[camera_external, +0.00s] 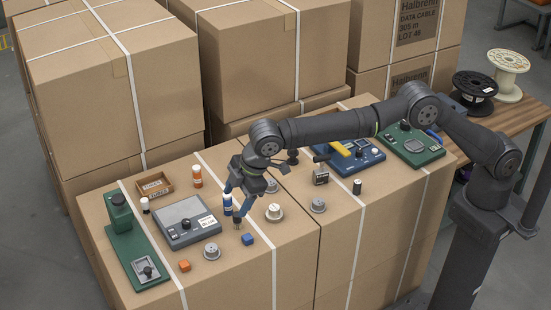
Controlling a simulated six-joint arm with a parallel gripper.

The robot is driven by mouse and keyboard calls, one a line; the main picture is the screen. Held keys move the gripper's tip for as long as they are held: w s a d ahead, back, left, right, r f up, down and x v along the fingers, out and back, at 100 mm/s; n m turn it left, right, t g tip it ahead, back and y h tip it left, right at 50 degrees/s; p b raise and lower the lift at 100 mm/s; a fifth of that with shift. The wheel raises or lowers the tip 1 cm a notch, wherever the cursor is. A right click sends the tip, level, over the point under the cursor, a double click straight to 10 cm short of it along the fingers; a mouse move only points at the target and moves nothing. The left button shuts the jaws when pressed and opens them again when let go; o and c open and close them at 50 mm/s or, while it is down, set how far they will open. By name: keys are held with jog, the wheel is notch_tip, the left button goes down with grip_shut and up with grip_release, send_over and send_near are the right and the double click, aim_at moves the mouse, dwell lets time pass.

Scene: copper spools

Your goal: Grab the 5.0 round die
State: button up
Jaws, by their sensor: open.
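Several small round metal pieces that look like dies stand on the cardboard box top (300,262). One grey round piece (212,252) is at the front left, beside the scale. A wider, pale round piece (274,212) is just right of my gripper. Another grey round piece (318,205) is farther right. Their markings are too small to read, so I cannot tell which is the 5.0 die. My gripper (239,204) points down above the box top, open, with no object visible between its fingers.
A blue device (363,158) is behind right. The front-right top is clear.

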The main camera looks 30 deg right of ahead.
send_near(212, 248)
jog(key=f, duration=0.1)
jog(key=w+f, duration=0.1)
jog(key=f, duration=0.1)
jog(key=shift+w+m+g+y, duration=0.1)
jog(key=shift+m+g+y, duration=0.2)
jog(key=shift+g+y, duration=0.1)
jog(key=shift+x, duration=2.9)
jog(key=shift+a, duration=0.2)
jog(key=shift+r, duration=0.1)
jog(key=c, duration=1.2)
